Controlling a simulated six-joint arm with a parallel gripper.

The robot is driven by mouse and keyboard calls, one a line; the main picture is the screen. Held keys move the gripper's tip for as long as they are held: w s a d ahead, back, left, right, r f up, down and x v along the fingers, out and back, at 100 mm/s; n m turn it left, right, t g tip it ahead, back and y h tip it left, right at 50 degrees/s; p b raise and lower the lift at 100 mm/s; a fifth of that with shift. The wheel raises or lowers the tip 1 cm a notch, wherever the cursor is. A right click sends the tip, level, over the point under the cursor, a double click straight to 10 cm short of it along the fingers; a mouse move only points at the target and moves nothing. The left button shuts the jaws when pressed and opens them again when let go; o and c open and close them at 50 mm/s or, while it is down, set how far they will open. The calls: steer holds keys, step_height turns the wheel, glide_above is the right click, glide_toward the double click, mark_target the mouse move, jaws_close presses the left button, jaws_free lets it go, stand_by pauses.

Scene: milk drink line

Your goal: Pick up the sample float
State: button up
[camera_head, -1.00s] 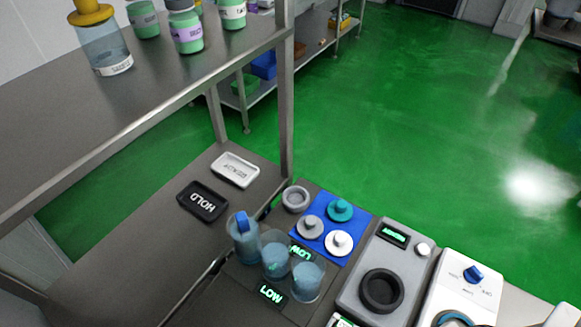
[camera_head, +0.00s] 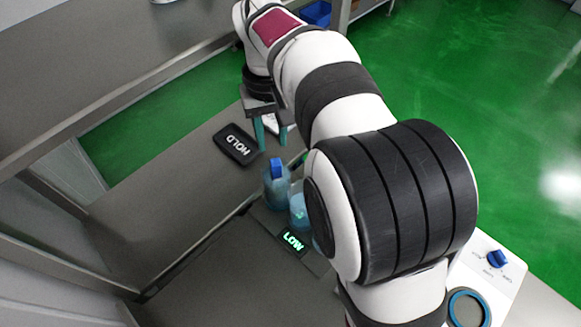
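A blue piece (camera_head: 277,168), possibly the sample float, stands up out of a clear bluish container (camera_head: 276,190). I cannot tell for sure that it is the float. My gripper (camera_head: 272,142) points down with its two teal fingers apart and nothing visible between them. In the picture it is just above the blue piece, beside the black HOLD tray (camera_head: 236,144). I cannot tell how high it is. A second clear container (camera_head: 299,207) stands to the right, partly behind my arm.
A lit LOW display (camera_head: 292,241) is in front of the containers. My arm hides most of the blue mat area and grey device. A white dial unit (camera_head: 492,278) stands right. The bench at left is clear.

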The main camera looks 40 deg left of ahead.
mark_target(276, 171)
steer(key=f, duration=1)
steer(key=shift+d+f, duration=0.3)
steer(key=shift+f, duration=0.1)
jaws_close()
